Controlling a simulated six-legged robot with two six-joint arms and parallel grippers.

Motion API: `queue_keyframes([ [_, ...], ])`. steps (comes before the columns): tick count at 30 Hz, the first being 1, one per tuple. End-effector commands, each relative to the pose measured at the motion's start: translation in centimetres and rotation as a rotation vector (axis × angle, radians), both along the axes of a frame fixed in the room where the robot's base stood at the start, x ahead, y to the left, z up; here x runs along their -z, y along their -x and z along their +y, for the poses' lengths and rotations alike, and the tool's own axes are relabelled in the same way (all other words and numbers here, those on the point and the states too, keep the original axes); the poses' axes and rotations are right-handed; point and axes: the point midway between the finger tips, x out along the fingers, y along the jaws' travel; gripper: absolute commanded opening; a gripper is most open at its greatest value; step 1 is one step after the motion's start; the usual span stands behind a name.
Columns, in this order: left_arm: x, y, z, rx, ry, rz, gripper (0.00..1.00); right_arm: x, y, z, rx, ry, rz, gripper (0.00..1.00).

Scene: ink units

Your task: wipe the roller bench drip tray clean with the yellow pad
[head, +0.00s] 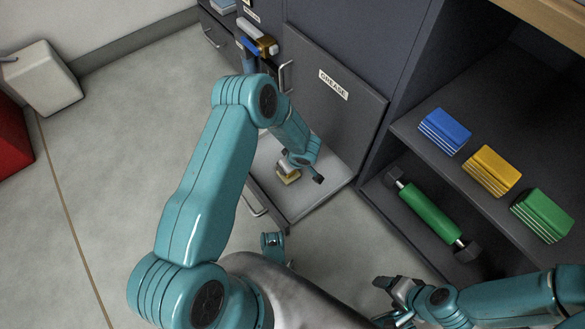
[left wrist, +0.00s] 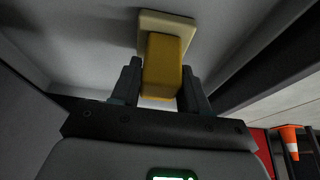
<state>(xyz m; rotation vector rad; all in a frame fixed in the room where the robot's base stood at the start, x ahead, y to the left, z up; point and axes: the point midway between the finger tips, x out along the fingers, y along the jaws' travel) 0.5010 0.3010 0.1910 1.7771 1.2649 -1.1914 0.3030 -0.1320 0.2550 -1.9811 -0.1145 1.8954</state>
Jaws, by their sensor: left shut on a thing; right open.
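The yellow pad (head: 289,178) is at the drip tray in the head view, with a pale flat base and a yellow grip block. My left gripper (head: 298,163) is shut on it. In the left wrist view the pad's yellow block (left wrist: 163,65) sits between the two fingers, its pale base against a grey surface. I cannot tell whether it presses on it. The drip tray (head: 303,205) is a light grey pulled-out tray under the cabinet; my left arm hides part of it, and no clear stain shows. My right gripper (head: 397,292) is open and empty at the lower right.
The grease cabinet door (head: 335,90) stands behind the tray. Shelves at right hold a blue block (head: 444,131), a yellow block (head: 492,170), a green block (head: 541,214) and a green roller (head: 430,212). A white bin (head: 42,78) stands far left.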

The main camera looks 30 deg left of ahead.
Motion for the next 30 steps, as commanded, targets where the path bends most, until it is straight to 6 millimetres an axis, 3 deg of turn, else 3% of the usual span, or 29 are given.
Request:
queue_keyframes([
  [21,0.1,-1.7,5.1,-0.004,-0.001,-0.001,0.20,0.0,0.0,0.0,0.000,0.000,0.000,0.70],
  [30,0.0,-2.2,6.4,-0.002,-0.001,0.000,0.20,0.0,0.0,0.0,0.000,0.000,0.000,0.70],
])
